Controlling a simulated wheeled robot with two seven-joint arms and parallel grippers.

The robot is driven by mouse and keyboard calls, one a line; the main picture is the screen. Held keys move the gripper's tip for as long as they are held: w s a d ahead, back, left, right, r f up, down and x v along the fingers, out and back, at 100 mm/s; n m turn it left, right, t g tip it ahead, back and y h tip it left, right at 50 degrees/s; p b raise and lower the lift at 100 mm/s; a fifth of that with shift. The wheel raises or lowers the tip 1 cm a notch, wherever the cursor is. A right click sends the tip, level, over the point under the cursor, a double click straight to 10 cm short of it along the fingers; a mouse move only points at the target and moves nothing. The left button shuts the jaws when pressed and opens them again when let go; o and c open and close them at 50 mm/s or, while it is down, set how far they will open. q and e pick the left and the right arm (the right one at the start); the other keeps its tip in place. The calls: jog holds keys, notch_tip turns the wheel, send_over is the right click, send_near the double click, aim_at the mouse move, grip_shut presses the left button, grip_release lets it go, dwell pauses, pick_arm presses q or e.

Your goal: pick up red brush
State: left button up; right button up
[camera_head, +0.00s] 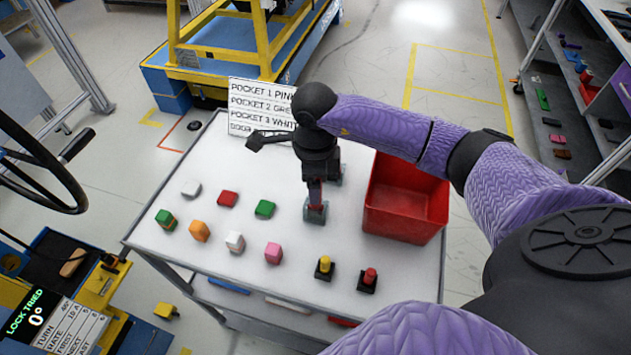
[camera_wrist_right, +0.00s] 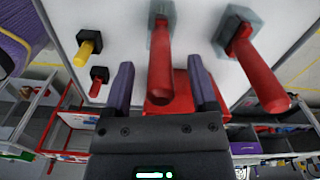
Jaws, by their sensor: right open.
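My right gripper (camera_head: 316,188) points down over the white table and partly hides what is beneath it. In the right wrist view the right gripper (camera_wrist_right: 161,64) is open, with a finger on each side of a red upright handle (camera_wrist_right: 160,55) on a grey square base. That base (camera_head: 316,215) shows below the gripper in the head view. A second red handle (camera_wrist_right: 256,66) on a similar base stands beside it, outside the fingers; its base (camera_head: 335,176) shows farther back. I cannot tell which handle is the red brush. My left gripper is not in view.
A red bin (camera_head: 405,225) stands right of the gripper. A yellow knob (camera_head: 325,267) and a red knob (camera_head: 369,278) on black bases stand at the front edge. Several coloured blocks (camera_head: 199,231) lie to the left. A sign (camera_head: 262,105) stands at the back.

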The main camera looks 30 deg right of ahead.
grip_shut()
dwell(0.3)
